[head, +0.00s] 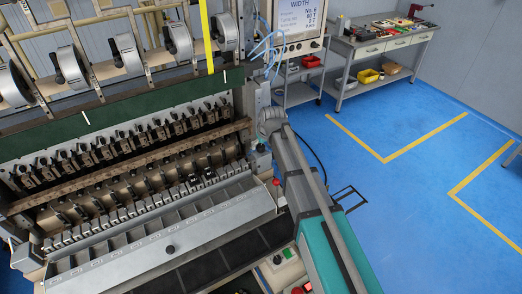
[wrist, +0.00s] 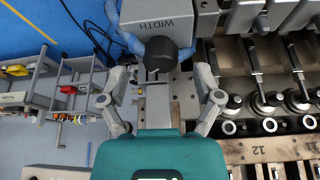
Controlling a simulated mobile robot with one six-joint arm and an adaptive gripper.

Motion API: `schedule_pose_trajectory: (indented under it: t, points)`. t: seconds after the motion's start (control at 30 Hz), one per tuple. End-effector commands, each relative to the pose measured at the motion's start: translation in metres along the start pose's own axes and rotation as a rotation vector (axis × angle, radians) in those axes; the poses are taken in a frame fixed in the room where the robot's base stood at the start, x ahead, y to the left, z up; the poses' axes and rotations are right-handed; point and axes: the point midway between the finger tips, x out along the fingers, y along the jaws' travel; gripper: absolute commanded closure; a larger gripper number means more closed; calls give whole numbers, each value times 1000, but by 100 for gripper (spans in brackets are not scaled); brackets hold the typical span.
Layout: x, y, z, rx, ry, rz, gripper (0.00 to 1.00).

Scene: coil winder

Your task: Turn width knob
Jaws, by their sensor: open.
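The width knob (wrist: 160,58) is a black round knob in the upper middle of the wrist view. It is on a grey housing (wrist: 168,14) marked WIDTH. My gripper (wrist: 160,84) is open, with one finger to the left of the knob and one to the right. The knob appears between or just beyond the fingertips, and I see no clear contact. In the head view my arm reaches up along the right end of the coil winder (head: 160,235). I cannot make out the knob or the fingers there.
A screen (head: 290,22) headed WIDTH stands behind the winder. A workbench (head: 380,40) with tools and coloured bins is at the back right. Winder rollers (wrist: 260,102) lie close to the right of my gripper. The blue floor (head: 430,190) at right is clear.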

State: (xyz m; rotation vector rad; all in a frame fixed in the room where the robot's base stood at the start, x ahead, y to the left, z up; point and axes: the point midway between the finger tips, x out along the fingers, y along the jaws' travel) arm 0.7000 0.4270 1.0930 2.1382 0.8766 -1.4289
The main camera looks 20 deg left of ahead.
Motion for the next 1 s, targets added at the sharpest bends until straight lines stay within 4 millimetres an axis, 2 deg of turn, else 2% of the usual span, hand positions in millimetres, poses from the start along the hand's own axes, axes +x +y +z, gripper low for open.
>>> schedule_pose_trajectory:
  t: [0.03, 0.2, 0.7, 1.0]
  points:
    - [7, 0, 1, 0, 0, 0, 17]
    - [15, 0, 0, 0, 0, 0, 17]
    - [18, 0, 0, 0, 0, 0, 17]
    - [18, 0, 0, 0, 0, 0, 73]
